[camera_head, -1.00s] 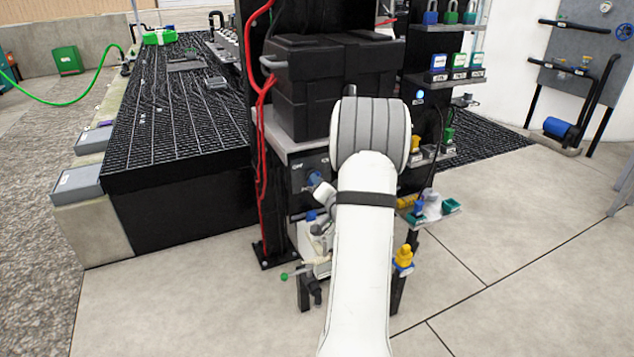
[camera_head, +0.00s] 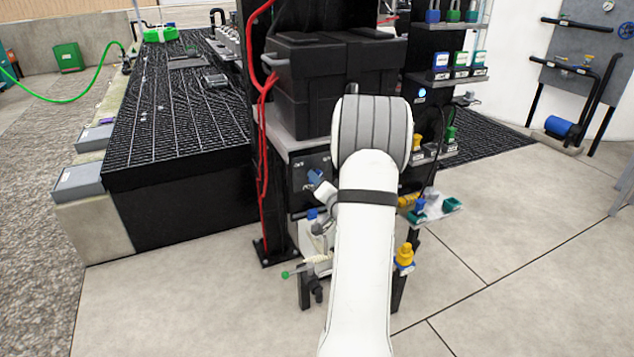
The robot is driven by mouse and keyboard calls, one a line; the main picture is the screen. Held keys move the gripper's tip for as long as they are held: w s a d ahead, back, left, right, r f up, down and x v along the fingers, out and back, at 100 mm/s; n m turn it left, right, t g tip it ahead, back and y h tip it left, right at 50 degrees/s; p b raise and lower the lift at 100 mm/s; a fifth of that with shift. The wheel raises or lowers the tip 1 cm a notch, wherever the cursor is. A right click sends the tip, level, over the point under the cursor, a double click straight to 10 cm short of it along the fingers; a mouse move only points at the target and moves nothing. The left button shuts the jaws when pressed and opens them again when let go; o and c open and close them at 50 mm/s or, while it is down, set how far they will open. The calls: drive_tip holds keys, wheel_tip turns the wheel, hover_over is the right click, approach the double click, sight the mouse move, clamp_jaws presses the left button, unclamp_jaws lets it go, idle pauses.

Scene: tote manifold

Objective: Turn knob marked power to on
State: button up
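A blue knob (camera_head: 315,177) sits on the black panel (camera_head: 300,199) below the large black box. Small white markings show above the knob, too small to read. My white arm reaches forward and covers the right part of the panel. A small white end part of my arm (camera_head: 324,191) shows just below and right of the knob, close to it or touching it. I cannot make out the gripper's fingers, nor whether they hold the knob.
The black box (camera_head: 315,85) stands on a grey shelf above the panel. Red cables (camera_head: 262,150) hang at its left. Below are a valve with a green-tipped lever (camera_head: 285,275) and a yellow fitting (camera_head: 404,255). A small tray (camera_head: 440,212) is at right. The floor in front is clear.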

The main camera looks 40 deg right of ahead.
drive_tip(key=p+v, duration=0.1)
drive_tip(key=v, duration=0.6)
drive_tip(key=shift+s, duration=0.25)
drive_tip(key=a+r+n+g+p, duration=0.5)
drive_tip(key=a+r+g+p, duration=0.2)
drive_tip(key=a+r+p, duration=1)
drive_tip(key=s+a+r+n+g+y+p, duration=0.4)
drive_tip(key=s+a+r+n+g+p, duration=0.2)
drive_tip(key=s+a+r, duration=1)
drive_tip(key=s+a+g+p, duration=0.1)
drive_tip(key=s+g+p, duration=0.1)
drive_tip(key=s+p, duration=0.1)
drive_tip(key=shift+s+a+n+p, duration=0.3)
drive_tip(key=shift+n+p, duration=0.05)
drive_tip(key=shift+n, duration=0.05)
